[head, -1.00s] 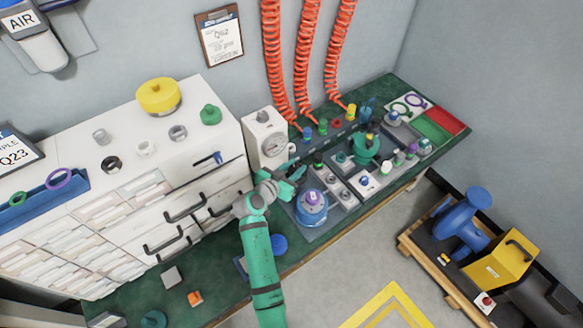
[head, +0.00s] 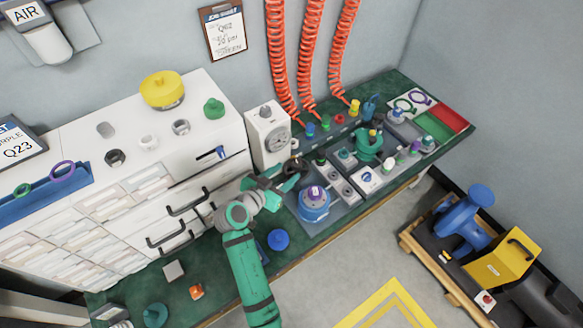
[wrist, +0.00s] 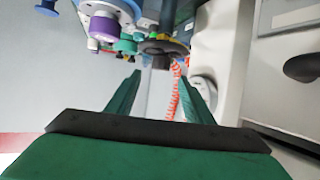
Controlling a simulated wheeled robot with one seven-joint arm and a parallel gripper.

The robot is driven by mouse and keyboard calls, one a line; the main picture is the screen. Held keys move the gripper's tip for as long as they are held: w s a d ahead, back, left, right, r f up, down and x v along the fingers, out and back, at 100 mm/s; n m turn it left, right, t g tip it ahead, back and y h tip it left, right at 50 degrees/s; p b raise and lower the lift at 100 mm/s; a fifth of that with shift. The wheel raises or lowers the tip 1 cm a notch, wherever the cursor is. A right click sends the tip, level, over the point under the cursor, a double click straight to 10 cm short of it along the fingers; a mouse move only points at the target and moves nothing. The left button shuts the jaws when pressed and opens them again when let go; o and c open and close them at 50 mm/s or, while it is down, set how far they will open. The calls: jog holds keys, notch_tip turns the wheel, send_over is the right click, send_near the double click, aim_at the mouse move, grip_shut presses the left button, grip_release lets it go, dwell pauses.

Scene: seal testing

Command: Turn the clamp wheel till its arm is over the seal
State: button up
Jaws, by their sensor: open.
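A dark round wheel (head: 293,167), which looks like the clamp wheel, stands beside the blue fixture (head: 314,207); it also shows in the wrist view (wrist: 163,47). The blue fixture has a purple part (head: 315,192) on top, also seen in the wrist view (wrist: 103,29). I cannot make out the clamp arm or a seal clearly. My green gripper (head: 284,182) is open at the left of the fixture. In the wrist view its fingers (wrist: 160,85) point towards the wheel, which appears just beyond the fingertips, with nothing held between them.
A white gauge box (head: 268,137) stands behind the gripper and white drawers (head: 150,200) stand to its left. A green fixture (head: 367,145) and small parts crowd the bench to the right. A blue knob (head: 278,240) lies in front. Red coiled hoses (head: 312,60) hang behind.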

jog(key=shift+v, duration=1.2)
